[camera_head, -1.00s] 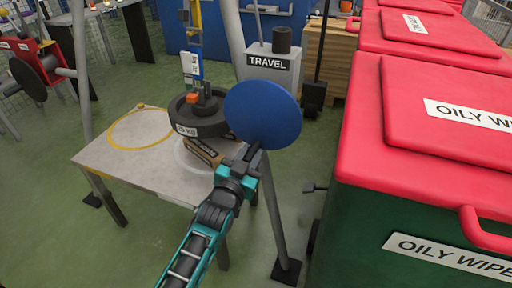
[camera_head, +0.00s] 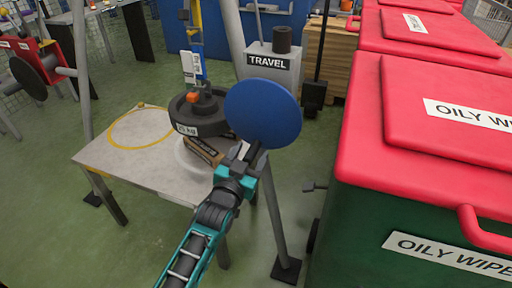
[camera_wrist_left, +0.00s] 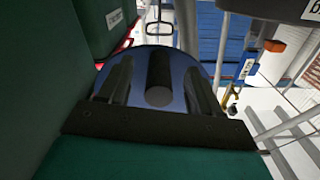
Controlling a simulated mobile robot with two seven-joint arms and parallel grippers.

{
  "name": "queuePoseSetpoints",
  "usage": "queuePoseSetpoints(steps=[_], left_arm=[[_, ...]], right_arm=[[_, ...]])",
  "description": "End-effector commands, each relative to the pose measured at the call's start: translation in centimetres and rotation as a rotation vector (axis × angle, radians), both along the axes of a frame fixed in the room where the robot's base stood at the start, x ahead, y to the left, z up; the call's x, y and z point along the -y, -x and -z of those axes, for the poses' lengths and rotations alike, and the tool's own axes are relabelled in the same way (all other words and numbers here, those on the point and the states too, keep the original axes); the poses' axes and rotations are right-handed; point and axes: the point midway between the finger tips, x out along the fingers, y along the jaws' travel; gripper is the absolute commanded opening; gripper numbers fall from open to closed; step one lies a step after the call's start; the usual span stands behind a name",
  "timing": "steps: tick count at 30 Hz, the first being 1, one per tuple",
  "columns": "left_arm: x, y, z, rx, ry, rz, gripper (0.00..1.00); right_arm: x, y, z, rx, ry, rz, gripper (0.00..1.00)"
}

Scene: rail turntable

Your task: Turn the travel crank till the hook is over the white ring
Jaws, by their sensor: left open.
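The travel crank is a blue disc (camera_head: 262,113) in front of the grey TRAVEL box (camera_head: 270,64). In the left wrist view the disc (camera_wrist_left: 193,68) fills the middle, with a dark round handle (camera_wrist_left: 158,95) on its face. My left gripper (camera_head: 252,155) is at the disc's lower edge, open, its fingers on either side of the handle; contact cannot be told. A hanging blue and yellow piece with a white label (camera_head: 190,68) comes down above the black weight; its hook end is unclear. The white ring (camera_head: 186,158) on the table is partly hidden by the weight and a brown block.
A yellow ring (camera_head: 118,128) lies left on the table. Large red-lidded bins (camera_head: 370,150) block the right side. Grey frame legs (camera_head: 273,215) stand close to my arm.

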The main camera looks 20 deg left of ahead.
Motion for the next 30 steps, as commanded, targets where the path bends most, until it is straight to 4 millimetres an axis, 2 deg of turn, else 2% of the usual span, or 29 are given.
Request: queuePoseSetpoints(steps=[8,30], left_arm=[[0.5,1.1,0.2,-0.009,0.011,0.001,0.64],[0.5,7.0,0.2,-0.009,0.012,0.001,0.64]], right_arm=[[0.0,0.0,-0.7,0.0,0.002,-0.001,0.53],[0.2,0.1,-3.8,0.0,0.01,-0.007,0.53]])
